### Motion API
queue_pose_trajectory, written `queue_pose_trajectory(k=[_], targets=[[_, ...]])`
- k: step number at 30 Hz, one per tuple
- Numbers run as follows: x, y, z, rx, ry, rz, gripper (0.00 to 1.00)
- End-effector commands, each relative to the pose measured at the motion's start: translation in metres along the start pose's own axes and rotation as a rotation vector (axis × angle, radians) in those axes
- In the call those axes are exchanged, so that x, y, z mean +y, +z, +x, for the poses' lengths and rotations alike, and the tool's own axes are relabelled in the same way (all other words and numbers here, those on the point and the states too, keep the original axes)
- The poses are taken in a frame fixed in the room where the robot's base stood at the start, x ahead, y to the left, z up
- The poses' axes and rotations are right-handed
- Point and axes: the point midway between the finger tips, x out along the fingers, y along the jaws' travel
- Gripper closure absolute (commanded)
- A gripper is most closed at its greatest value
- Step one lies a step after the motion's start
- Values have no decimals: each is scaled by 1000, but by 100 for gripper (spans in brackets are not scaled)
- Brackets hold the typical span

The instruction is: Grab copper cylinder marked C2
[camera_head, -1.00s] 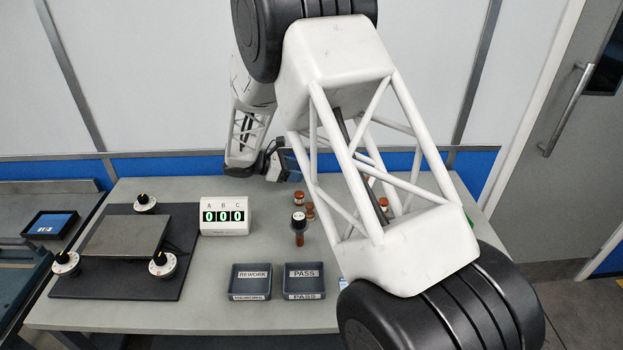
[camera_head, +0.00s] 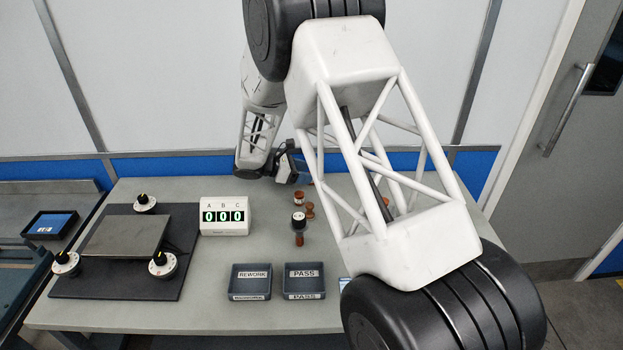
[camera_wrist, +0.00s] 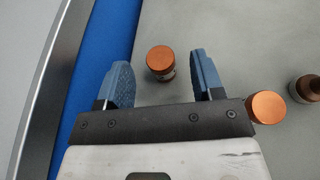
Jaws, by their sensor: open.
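Several small copper cylinders stand on the bench. In the head view, one (camera_head: 299,197) is at the back, another (camera_head: 309,210) is just in front, and one (camera_head: 298,240) is nearer, by a black-topped piece (camera_head: 298,217). No C2 mark is readable, so I cannot tell which is C2. My gripper (camera_wrist: 162,72) is open in the wrist view. A copper cylinder (camera_wrist: 160,58) shows between its blue fingers, apart from both. Another copper cylinder (camera_wrist: 266,107) is right of the right finger. In the head view my gripper (camera_head: 288,160) is behind the cylinders.
A darker-topped cylinder (camera_wrist: 306,88) is at the right edge of the wrist view. REWORK (camera_head: 250,294) and PASS (camera_head: 304,294) trays lie in front. A display box (camera_head: 225,229) reading 000 and a dial plate (camera_head: 120,285) are left. A blue-striped wall (camera_head: 180,167) is behind.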

Motion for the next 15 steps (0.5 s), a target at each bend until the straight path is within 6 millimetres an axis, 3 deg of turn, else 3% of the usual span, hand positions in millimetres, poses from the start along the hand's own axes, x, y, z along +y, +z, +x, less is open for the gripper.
queue_pose_trajectory(k=[15], targets=[[0, -1, 48, 1, -1, -1, 39]])
